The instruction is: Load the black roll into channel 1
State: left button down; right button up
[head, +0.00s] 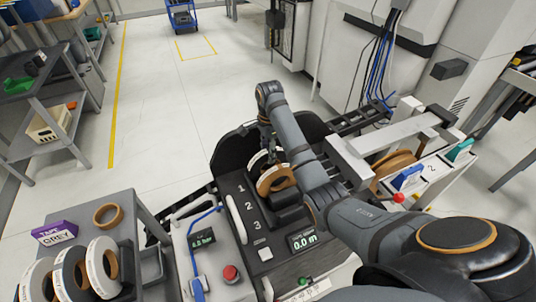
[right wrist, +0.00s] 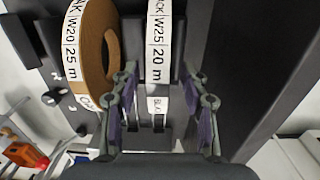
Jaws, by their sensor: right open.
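The black roll (right wrist: 160,50), with a white label reading "W25 20 m", stands upright at the far slot beside number 1 on the dark feeder panel (head: 232,182). In the head view it shows only partly as a pale curved edge (head: 258,159), behind a brown roll. My right gripper (right wrist: 157,100) is open, with one finger on each side of the black roll's near edge. In the head view it points down over that roll (head: 265,140). Whether the fingers touch the roll I cannot tell. The left gripper is not in view.
A brown roll labelled W20 25 m (head: 275,180) stands right beside the black roll. A display (head: 302,241) reads 0.0 m. A side table holds several rolls (head: 103,267), a tan ring (head: 108,207) and a purple tape box (head: 55,233). My right arm crosses the machine.

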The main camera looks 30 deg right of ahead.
notch_tip(320, 180, up, 10)
jog(key=p, duration=0.8)
jog(key=shift+d, duration=0.15)
jog(key=shift+w+f, duration=0.1)
